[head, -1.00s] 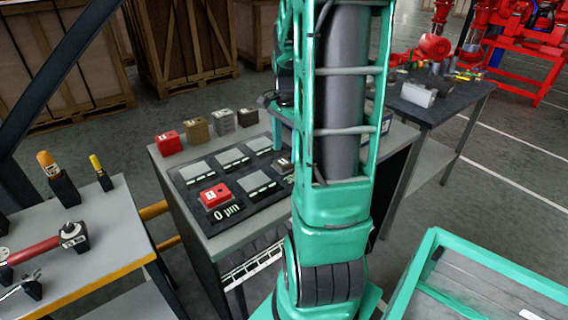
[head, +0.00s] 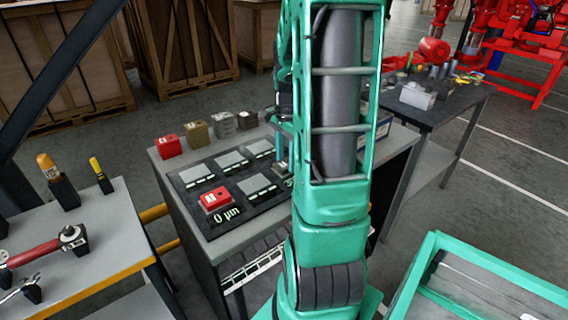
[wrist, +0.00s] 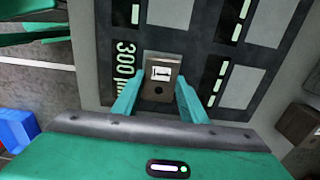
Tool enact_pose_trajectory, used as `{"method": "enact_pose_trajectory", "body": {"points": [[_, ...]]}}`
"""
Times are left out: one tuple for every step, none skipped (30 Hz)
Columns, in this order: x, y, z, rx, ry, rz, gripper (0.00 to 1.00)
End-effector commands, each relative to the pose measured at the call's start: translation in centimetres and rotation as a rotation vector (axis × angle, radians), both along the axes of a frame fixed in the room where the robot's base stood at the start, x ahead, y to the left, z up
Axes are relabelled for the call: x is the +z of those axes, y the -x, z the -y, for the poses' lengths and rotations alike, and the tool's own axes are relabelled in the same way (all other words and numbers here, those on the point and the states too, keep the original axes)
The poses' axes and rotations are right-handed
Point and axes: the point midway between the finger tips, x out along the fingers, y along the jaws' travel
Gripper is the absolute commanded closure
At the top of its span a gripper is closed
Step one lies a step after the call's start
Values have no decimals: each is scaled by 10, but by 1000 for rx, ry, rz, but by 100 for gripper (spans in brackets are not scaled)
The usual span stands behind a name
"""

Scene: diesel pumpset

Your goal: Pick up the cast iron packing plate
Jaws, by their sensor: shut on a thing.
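A small grey-brown block-like plate (wrist: 161,74) with a white label and a dark round hole sits between my fingertips in the wrist view. My gripper (wrist: 157,98) is shut on it, one finger on each side. It is over the dark board (wrist: 208,40), beside the "300 µm" marking. I cannot tell whether the plate touches the board. In the head view my own arm hides the gripper and most of this spot; only a sliver of the plate (head: 281,168) seems to show at the arm's left edge.
A red block (head: 214,198) sits on the board by the "0 µm" marking. Red (head: 168,146), olive (head: 196,135) and grey (head: 223,125) blocks stand along the bench's back edge, with a darker one (head: 247,119). A tool bench (head: 105,235) is left; a blue box (wrist: 17,128) shows in the wrist view.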

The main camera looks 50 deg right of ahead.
Motion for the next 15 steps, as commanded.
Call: {"method": "enact_pose_trajectory", "body": {"points": [[2, 0, 0, 0, 1, 2, 97], [4, -1, 0, 0, 1, 2, 97], [7, -1, 0, 0, 2, 1, 97], [10, -1, 1, 0, 3, 2, 97], [13, -1, 1, 0, 4, 3, 97], [19, -1, 1, 0, 4, 3, 97], [24, -1, 1, 0, 4, 4, 97], [29, -1, 1, 0, 5, 5, 97], [37, -1, 1, 0, 5, 5, 97], [44, -1, 1, 1, 4, 5, 97], [47, -2, -7, 4, 4, 4, 97], [51, -2, -16, 5, 3, 4, 97], [55, -2, -23, 6, 3, 3, 97], [59, -3, -29, 5, 3, 4, 97], [64, -4, -37, 5, 3, 4, 97]]}}
